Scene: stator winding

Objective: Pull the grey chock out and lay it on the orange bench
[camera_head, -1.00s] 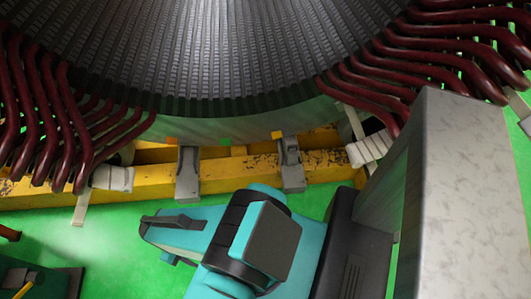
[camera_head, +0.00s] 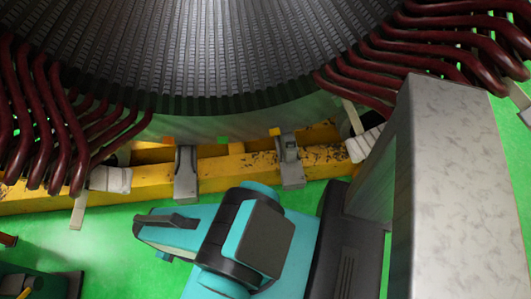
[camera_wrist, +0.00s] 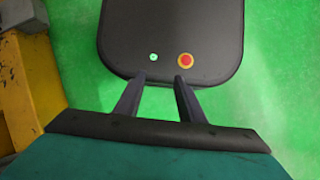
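Two grey chocks stand in the head view between the stator's curved underside and the yellow beam (camera_head: 60,200). One grey chock (camera_head: 186,175) is left of centre; the other grey chock (camera_head: 290,165) is to its right, with a small orange-yellow piece at its top. I cannot tell which one the task means. My gripper (camera_wrist: 160,80) shows in the wrist view with two dark fingers apart and nothing between them. In the head view my teal arm is below the chocks, apart from them. The orange bench is not recognisable in either view.
Dark red coil bars (camera_head: 50,120) hang at the left, and more coil bars (camera_head: 440,45) at the right. White wrapped blocks (camera_head: 110,179) sit by the beam's left part. Dark teal equipment (camera_head: 30,280) stands at the lower left.

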